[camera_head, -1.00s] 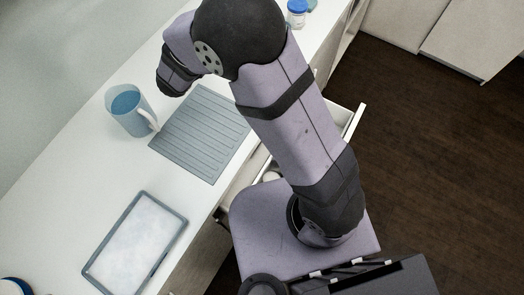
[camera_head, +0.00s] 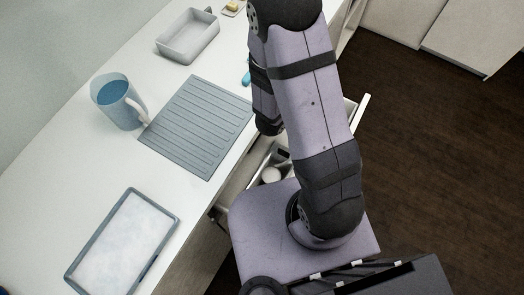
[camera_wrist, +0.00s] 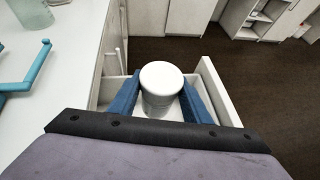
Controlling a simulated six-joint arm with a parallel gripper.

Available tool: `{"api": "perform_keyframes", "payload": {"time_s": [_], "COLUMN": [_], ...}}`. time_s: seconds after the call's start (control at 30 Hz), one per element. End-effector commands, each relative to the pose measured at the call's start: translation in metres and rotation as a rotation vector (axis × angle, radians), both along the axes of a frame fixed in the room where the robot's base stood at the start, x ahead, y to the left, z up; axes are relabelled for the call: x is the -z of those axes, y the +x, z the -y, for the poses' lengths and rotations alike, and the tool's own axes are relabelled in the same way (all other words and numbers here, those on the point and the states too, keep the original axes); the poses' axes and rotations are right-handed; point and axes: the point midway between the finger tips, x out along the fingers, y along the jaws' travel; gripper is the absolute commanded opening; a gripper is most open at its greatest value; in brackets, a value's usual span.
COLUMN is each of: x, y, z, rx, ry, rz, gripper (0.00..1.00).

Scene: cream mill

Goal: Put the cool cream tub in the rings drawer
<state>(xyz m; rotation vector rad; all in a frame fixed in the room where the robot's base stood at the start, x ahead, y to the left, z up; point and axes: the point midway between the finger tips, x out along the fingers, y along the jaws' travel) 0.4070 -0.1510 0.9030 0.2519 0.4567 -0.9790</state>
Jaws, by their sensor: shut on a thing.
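A white round tub (camera_wrist: 162,80) stands upright between the two blue fingers of my gripper (camera_wrist: 160,98), which is shut on it. Its label is not visible, so I cannot read which cream it is. Below and around it in the wrist view is an open white drawer (camera_wrist: 219,90); the tub hides part of its floor. In the head view the drawer (camera_head: 357,122) is pulled out beside the counter, mostly covered by my arm. My gripper and the held tub are hidden there.
White round things (camera_head: 272,175) show in the drawer area near my base. A teal bar (camera_wrist: 28,75) lies on the counter's edge.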

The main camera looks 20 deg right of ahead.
Motion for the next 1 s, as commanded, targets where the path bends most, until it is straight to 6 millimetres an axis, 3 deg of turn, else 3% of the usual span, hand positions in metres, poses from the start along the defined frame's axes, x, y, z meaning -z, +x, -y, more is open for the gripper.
{"api": "perform_keyframes", "payload": {"time_s": [0.1,0.53,1.0], "x": [0.012,0.019,0.070], "y": [-0.009,-0.012,-0.012], "z": [0.004,0.005,0.005], "rx": [0.011,0.014,0.014], "ry": [-0.002,-0.001,-0.001], "rz": [-0.001,-0.002,-0.002], "gripper": [0.20,0.20,0.20]}}
